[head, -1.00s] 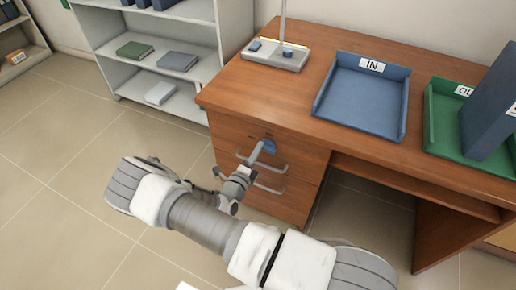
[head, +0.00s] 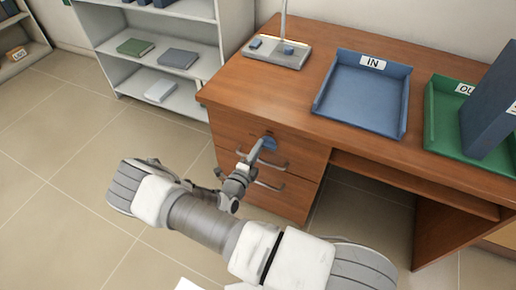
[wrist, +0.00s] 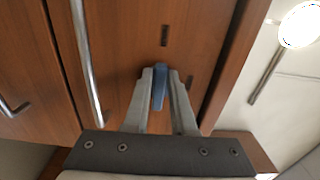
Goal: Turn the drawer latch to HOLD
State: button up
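The blue drawer latch (wrist: 159,88) is on the wooden drawer front in the wrist view. It lies between my gripper's two fingertips (wrist: 160,74), which seem to press on its sides, so my gripper looks shut on it. The latch points nearly up in this picture, with a slight tilt. Two small dark marks are on the wood, one above the latch (wrist: 164,35) and one to its right (wrist: 190,80); I cannot read them. In the head view the latch (head: 269,142) shows beside my gripper (head: 262,144) at the top drawer (head: 235,134).
Metal drawer handles (head: 270,184) sit close to my gripper; a long handle (wrist: 86,60) also shows in the wrist view. On the desk (head: 285,95) are a lamp base (head: 277,55), a blue IN tray (head: 330,108) and a green tray (head: 437,130). Floor left of the desk is clear.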

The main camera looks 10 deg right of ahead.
jog(key=o, duration=0.3)
jog(key=p+v, duration=0.2)
jog(key=v, duration=1.5)
jog(key=shift+s+a, duration=0.15)
jog(key=shift+r, duration=0.15)
